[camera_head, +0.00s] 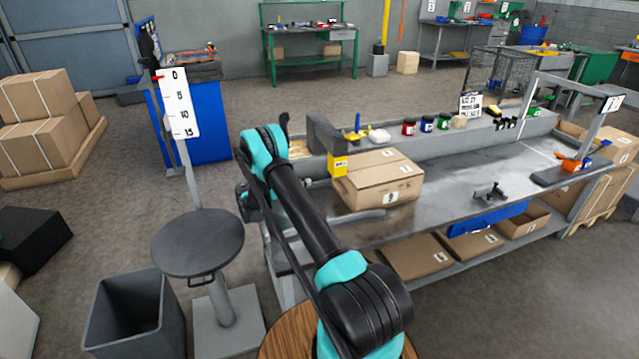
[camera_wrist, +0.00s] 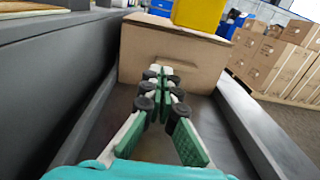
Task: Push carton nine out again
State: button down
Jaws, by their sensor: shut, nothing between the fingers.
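Carton nine (camera_head: 378,182) is a brown closed box with a "9" label on its front. It sits flat on the grey bench (camera_head: 450,185), beside a grey machine arm (camera_head: 325,132) with a yellow block (camera_head: 337,166) at the carton's left end. In the wrist view, the brown end face of a carton (camera_wrist: 172,48) stands across a grey channel, straight ahead. My gripper (camera_wrist: 162,75) is shut and empty, its tips pointing at the lower part of that face. I cannot tell whether they touch it.
The yellow block (camera_wrist: 200,14) shows above the carton. Small jars (camera_head: 427,123) line the bench's rear ledge, and a black tool (camera_head: 488,192) lies right of carton nine. A round grey stand (camera_head: 197,243) is at left.

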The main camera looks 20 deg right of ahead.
aim_at(373, 170)
jog(key=d, duration=1.2)
jog(key=shift+d, duration=0.1)
jog(key=d, duration=1.9)
jog(key=shift+w+d, duration=0.2)
